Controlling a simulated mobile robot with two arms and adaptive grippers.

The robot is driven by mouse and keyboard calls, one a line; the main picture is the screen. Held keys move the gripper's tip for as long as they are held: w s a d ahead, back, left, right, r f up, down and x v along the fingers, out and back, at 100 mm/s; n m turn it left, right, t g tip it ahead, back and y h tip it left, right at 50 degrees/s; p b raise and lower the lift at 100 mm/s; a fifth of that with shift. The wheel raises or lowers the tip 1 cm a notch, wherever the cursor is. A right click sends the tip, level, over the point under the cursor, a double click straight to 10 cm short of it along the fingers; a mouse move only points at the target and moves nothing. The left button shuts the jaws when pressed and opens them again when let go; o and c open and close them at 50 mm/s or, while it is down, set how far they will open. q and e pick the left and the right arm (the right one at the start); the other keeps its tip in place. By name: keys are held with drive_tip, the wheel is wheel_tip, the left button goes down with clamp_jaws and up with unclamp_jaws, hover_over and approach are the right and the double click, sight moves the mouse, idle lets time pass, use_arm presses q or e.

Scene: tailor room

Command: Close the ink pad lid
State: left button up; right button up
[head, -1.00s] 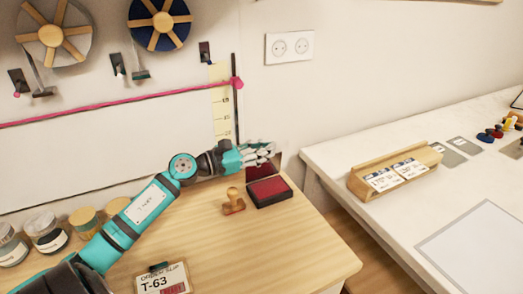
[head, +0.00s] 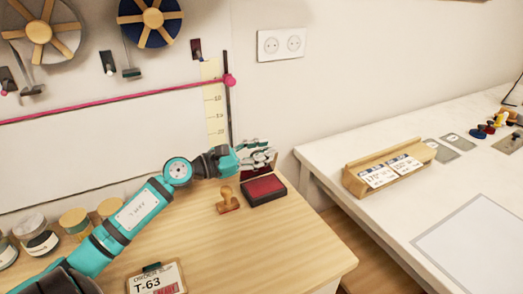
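The ink pad (head: 263,190) is a black case with a dark red pad, lying on the wooden table toward its back right. Its lid (head: 268,170) stands up open at the back edge and is mostly hidden behind my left gripper. My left gripper (head: 262,158) is at the raised lid, just above and behind the pad. Its fingers look spread, with nothing seen held between them. Whether they touch the lid I cannot tell. My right gripper is not in view.
A wooden stamp (head: 228,200) stands just left of the ink pad. An order slip clipboard (head: 156,279) lies at the front, and several jars (head: 75,222) stand at the left. A white table (head: 400,215) with a wooden card holder (head: 385,172) is at right, across a gap.

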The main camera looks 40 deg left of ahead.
use_arm(q)
wheel_tip(320, 180, up, 10)
idle(0.7)
